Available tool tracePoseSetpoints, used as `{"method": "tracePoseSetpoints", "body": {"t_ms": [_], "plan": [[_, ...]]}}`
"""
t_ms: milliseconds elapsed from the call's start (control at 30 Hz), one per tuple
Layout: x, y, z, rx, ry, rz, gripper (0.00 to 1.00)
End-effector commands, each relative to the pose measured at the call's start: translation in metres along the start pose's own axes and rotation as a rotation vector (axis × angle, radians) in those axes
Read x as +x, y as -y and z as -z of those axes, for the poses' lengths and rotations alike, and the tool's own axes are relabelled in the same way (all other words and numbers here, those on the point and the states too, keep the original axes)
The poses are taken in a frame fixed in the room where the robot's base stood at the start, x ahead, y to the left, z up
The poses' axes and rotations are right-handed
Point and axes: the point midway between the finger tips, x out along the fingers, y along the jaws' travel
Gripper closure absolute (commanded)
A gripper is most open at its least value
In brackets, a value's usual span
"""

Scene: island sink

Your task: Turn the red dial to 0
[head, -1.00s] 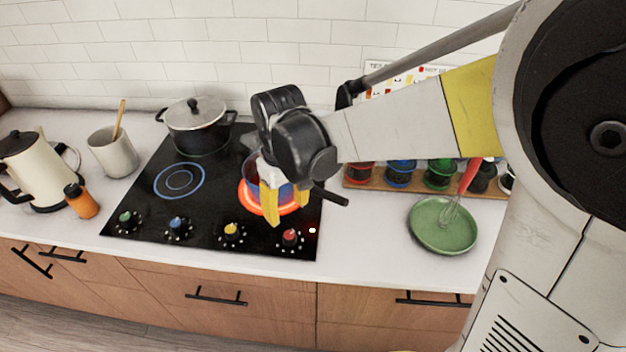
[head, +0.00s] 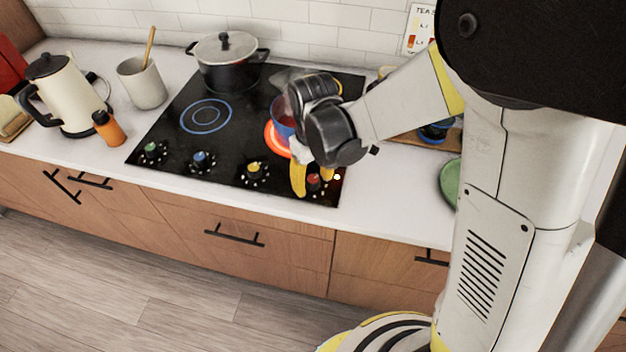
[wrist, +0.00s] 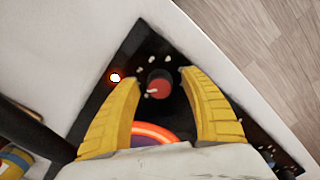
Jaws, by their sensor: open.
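The red dial (head: 314,182) sits at the right front corner of the black cooktop (head: 228,172), partly hidden by my gripper in the head view. In the wrist view the red dial (wrist: 159,86) shows between and just beyond the two yellow fingers, apart from both. My gripper (head: 312,184) is open above the dial, with nothing held. It also shows in the wrist view (wrist: 170,76), with one finger on each side of the dial. Pale marks ring the dial, too small to read. A bright light (wrist: 115,78) glows beside it.
The burner behind the dial glows orange (wrist: 155,132), with a pot (head: 283,120) on it. Yellow (head: 254,170), blue (head: 200,161) and green (head: 151,150) dials line the front to the left. A lidded black pot (head: 226,66) stands at the back.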

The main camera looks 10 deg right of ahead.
Motion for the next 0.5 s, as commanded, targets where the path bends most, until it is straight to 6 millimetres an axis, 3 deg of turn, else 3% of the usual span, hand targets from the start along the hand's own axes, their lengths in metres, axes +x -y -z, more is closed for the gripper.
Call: {"method": "tracePoseSetpoints", "body": {"t_ms": [133, 300, 500], "plan": [[-0.0005, 0.0000, 0.0001, 0.000, 0.000, 0.000, 0.47], [-0.0006, 0.0000, 0.0001, 0.000, 0.000, 0.000, 0.97], [-0.0006, -0.0001, 0.0002, -0.005, 0.000, 0.000, 1.00]]}}
